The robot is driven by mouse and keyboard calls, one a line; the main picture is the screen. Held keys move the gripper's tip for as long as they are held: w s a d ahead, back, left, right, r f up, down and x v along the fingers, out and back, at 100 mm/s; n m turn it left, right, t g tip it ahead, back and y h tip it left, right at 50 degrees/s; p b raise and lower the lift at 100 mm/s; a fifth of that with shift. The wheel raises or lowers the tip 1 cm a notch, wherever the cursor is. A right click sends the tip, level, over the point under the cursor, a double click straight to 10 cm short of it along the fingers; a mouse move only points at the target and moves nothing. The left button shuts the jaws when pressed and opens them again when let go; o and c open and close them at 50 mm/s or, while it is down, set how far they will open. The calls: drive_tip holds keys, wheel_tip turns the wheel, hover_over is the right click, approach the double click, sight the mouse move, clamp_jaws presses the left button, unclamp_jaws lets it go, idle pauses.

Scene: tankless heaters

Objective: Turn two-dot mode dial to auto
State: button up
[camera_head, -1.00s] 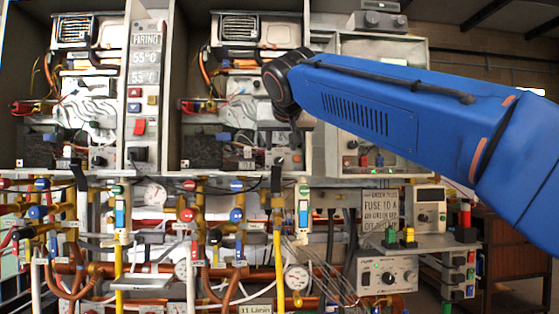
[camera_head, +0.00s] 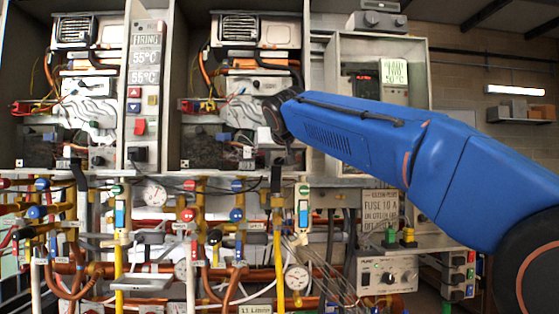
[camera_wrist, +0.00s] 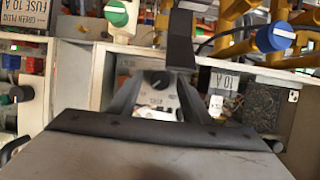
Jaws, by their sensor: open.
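In the wrist view a round dark dial (camera_wrist: 157,79) sits on a pale panel, between and beyond the fingers of my gripper (camera_wrist: 160,86). The fingers are apart, with nothing held between them. I cannot tell whether they touch the dial, and its dots and mode marks are too small to read. In the head view my arm reaches to the lower part of the right open heater (camera_head: 222,140). The end of my arm hides part of that heater's lower panel. A similar dark knob (camera_head: 98,160) shows in the left heater.
Pipes with coloured valve handles, including a blue one (camera_head: 237,215), crowd the space below the heaters. A black upright piece (camera_wrist: 180,38) stands close to the fingers in the wrist view. A bench power unit (camera_head: 388,275) stands at lower right.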

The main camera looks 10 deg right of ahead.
drive_tip(key=c, duration=1)
drive_tip(key=shift+c, duration=0.2)
drive_tip(key=n+h, duration=0.2)
drive_tip(key=n, duration=0.1)
drive_tip(key=shift+a, duration=0.25)
drive_tip(key=shift+f+n+h, duration=0.15)
drive_tip(key=shift+n+h, duration=0.85)
drive_tip(key=shift+n, duration=0.5)
drive_tip(key=o, duration=1)
drive_tip(key=shift+o, duration=0.2)
